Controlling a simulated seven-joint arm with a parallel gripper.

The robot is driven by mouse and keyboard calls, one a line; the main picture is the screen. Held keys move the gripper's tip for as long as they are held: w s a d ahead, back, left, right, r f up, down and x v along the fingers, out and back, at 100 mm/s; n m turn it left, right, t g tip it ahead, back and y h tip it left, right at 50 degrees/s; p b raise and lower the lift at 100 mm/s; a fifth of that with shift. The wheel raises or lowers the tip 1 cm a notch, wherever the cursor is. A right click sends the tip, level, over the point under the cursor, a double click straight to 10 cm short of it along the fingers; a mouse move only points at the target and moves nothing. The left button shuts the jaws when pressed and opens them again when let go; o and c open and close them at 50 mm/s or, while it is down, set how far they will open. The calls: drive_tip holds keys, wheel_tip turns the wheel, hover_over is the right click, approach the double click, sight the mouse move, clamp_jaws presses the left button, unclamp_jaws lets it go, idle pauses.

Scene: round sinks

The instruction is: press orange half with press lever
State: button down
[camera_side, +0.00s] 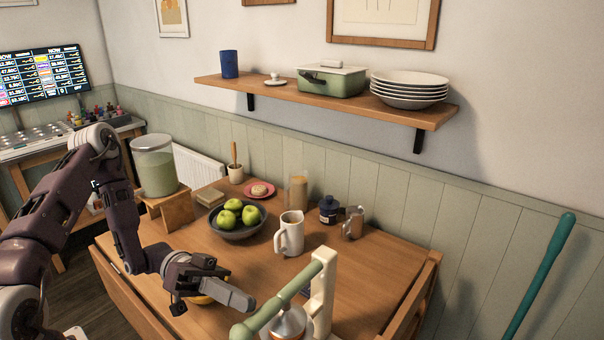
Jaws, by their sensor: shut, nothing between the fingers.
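The press stands at the front of the table, cut off by the bottom edge of the view. Its pale green press lever (290,292) slopes from a cream upright post (323,290) down toward the lower left. A metal dome (288,321) sits under the lever. An orange-coloured edge shows below the dome at the picture's bottom; I cannot tell whether it is the orange half. My gripper (246,301) is shut and empty, just left of the lever's low end. I cannot tell whether it touches the lever. A yellow-orange thing (203,299) is mostly hidden behind my gripper.
On the wooden table (345,262), a dark bowl (238,232) of green apples, a white pitcher (290,233), a glass (298,190), a dark jar (328,209) and a metal cup (353,222) stand behind. A drink dispenser (154,166) stands at the left.

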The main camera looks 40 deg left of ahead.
drive_tip(key=shift+a+f, duration=0.1)
drive_tip(key=shift+f, duration=0.25)
drive_tip(key=a+r, duration=0.3)
drive_tip(key=a, duration=0.8)
drive_tip(key=s+d+r+n+t+y, duration=0.3)
drive_tip(key=s+r+n+y, duration=0.6)
drive_tip(key=y, duration=1)
drive_tip(key=s+d+r, duration=0.1)
drive_tip(key=s+r, duration=0.2)
drive_tip(key=shift+s+d+t+y, duration=0.2)
drive_tip(key=shift+d+t+y, duration=0.1)
drive_tip(key=shift+d+t, duration=0.1)
